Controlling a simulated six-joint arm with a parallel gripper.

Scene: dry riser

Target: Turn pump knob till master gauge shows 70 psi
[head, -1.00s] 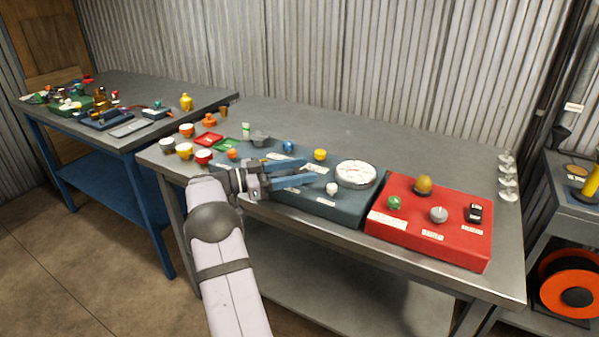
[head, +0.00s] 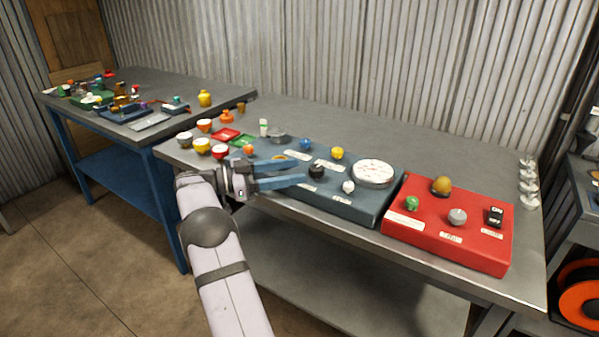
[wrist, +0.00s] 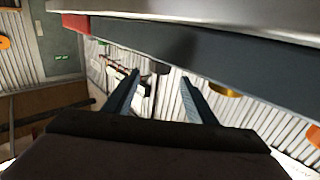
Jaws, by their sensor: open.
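The master gauge looks to be the white round dial (head: 373,173) at the right end of the blue-grey panel (head: 352,207); its reading is too small to tell. My gripper (head: 304,172) is open and empty over the panel's front left part. Its blue fingertips lie just left of a black knob (head: 316,171); I cannot tell whether they touch it. A white knob (head: 348,186), a yellow knob (head: 337,153) and a blue knob (head: 305,144) also stand on the panel. Labels are unreadable, so I cannot tell which is the pump knob. The wrist view shows both fingers apart (wrist: 160,77).
A red box (head: 445,250) to the right carries a green knob (head: 411,203), a grey knob (head: 457,217), an amber dome (head: 441,186) and a black switch (head: 495,216). Several cups, including a red one (head: 219,151), stand at the left. The bench behind the panel is clear.

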